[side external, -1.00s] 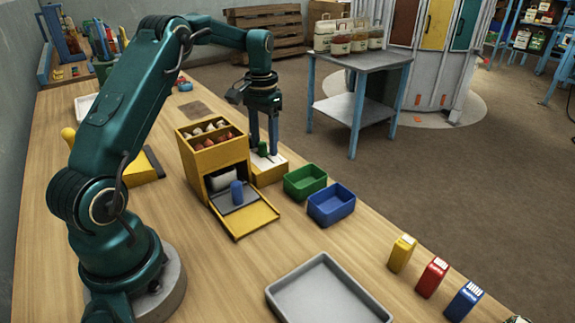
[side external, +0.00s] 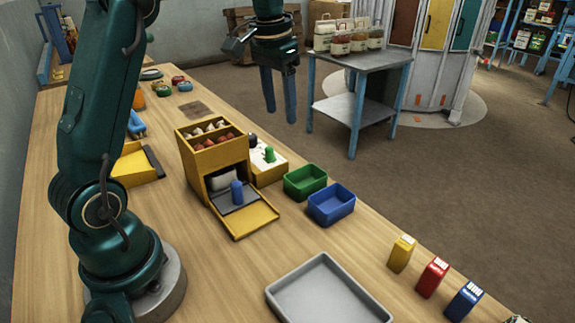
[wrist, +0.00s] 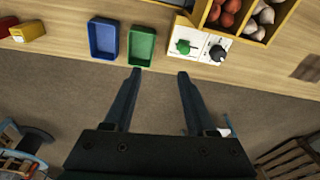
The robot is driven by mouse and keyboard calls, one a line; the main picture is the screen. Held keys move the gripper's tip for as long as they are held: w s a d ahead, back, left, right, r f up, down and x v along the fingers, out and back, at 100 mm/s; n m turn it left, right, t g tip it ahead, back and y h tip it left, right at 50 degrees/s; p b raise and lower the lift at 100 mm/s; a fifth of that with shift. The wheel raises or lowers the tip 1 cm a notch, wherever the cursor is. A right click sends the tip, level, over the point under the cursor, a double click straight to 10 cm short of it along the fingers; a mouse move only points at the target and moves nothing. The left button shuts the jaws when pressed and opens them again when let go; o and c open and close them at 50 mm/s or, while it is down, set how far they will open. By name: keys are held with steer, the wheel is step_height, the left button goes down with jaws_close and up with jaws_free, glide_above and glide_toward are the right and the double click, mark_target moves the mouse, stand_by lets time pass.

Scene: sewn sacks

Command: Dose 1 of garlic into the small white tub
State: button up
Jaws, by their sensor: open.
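Garlic bulbs (side external: 208,128) lie in one top compartment of a yellow dispenser box (side external: 213,160), beside reddish onions (side external: 215,141). The wrist view shows the garlic (wrist: 264,18) too. A small white object (side external: 222,180) sits inside the lower opening; I cannot tell whether it is the tub. A white-topped panel with a green knob (side external: 269,155) and a dark knob (wrist: 217,53) adjoins the box.
Green (side external: 305,181) and blue (side external: 331,204) bins stand right of the box. A grey tray (side external: 328,290) lies at the front. Yellow, red and blue packets (side external: 433,277) line the right edge. Bare tabletop (side external: 190,240) lies left of the box's front flap.

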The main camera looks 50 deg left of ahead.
steer(key=s+d+r+m+t, duration=0.1)
steer(key=s+d+r+t, duration=0.1)
steer(key=s+d+r, duration=0.4)
steer(key=s+d+f+t, duration=0.1)
steer(key=s+d+f, duration=0.1)
steer(key=s, duration=0.3)
steer(key=s+d+f+t, duration=0.1)
steer(key=s+d+f, duration=0.2)
steer(key=s+f, duration=0.2)
steer(key=shift+s+d+m+h, duration=0.3)
steer(key=shift+s+m, duration=0.1)
steer(key=shift+s, duration=0.25)
steer(key=shift+a, duration=0.1)
